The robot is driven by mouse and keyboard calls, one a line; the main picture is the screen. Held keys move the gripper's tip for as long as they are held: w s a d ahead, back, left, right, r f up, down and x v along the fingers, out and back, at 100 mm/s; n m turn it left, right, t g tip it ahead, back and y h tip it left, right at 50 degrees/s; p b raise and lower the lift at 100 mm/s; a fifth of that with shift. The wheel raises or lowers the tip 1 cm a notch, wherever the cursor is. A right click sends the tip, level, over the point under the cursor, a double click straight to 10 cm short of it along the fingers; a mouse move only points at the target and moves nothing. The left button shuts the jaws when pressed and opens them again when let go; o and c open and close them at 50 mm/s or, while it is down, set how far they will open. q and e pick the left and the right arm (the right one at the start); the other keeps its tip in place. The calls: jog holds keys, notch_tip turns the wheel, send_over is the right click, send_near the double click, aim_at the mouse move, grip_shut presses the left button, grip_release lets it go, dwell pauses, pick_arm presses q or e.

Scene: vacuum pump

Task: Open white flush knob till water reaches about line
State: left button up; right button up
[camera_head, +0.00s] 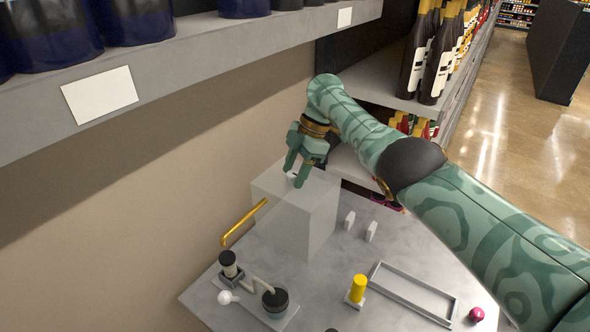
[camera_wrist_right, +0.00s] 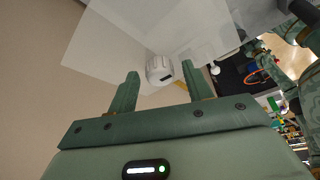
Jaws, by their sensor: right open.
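A translucent, pale box-shaped tank (camera_head: 282,217) stands on the grey table, near the wall. The white flush knob (camera_wrist_right: 159,69) is on the tank, a ribbed round cap with a dark slot in its side. In the head view it is a small white patch, mostly hidden by my fingers. My right gripper (camera_head: 294,174) is over the top of the tank, pointing down, with its fingers open. In the right wrist view the knob is between the two fingertips (camera_wrist_right: 160,72), with a gap visible on each side. I cannot make out a water level or a line. My left gripper is not in view.
A bent golden rod (camera_head: 243,223) is beside the tank. A small pump assembly (camera_head: 274,299), a yellow cylinder (camera_head: 357,289), a grey rectangular frame (camera_head: 410,294), two small white blocks (camera_head: 349,220) and a magenta ball (camera_head: 476,314) are on the table. Shelves with bottles (camera_head: 437,60) stand behind.

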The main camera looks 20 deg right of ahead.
jog(key=v, duration=0.7)
jog(key=shift+r, duration=0.15)
jog(key=shift+d, duration=0.1)
jog(key=shift+s, duration=0.1)
